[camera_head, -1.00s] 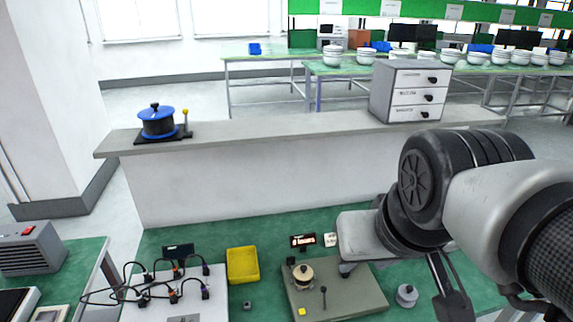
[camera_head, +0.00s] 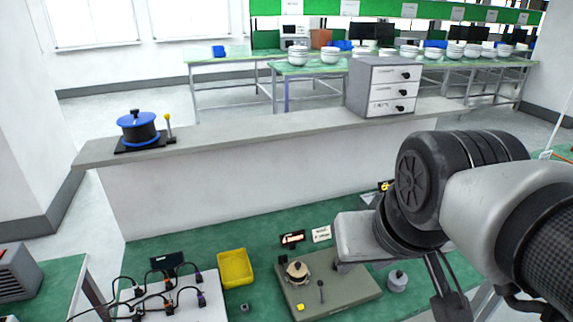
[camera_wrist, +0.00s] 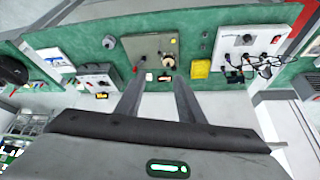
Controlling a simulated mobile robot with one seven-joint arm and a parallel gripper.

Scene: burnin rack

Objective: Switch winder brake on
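On the green-topped table, a grey-green panel (camera_head: 352,292) carries a cream-and-brown spool (camera_head: 297,271), a thin lever (camera_head: 321,290) and a yellow button (camera_head: 300,306). It looks like a winder; I cannot read which control is the brake. A small lit display (camera_head: 292,239) and a white label card (camera_head: 321,233) stand behind it. In the wrist view the panel (camera_wrist: 150,45) lies beyond my fingers, with a red-tipped lever (camera_wrist: 135,68) by the spool (camera_wrist: 168,60). My gripper (camera_wrist: 158,85) is open and empty, apart from the panel; in the head view it hangs at its right (camera_head: 445,290).
A yellow bin (camera_head: 235,268) and a white wired board (camera_head: 205,300) are left of the panel. A grey knob (camera_head: 397,281) is right of it. On the ledge (camera_head: 240,136) behind stand a blue-and-black drum (camera_head: 138,128) with a yellow-knobbed lever and a drawer cabinet (camera_head: 385,87).

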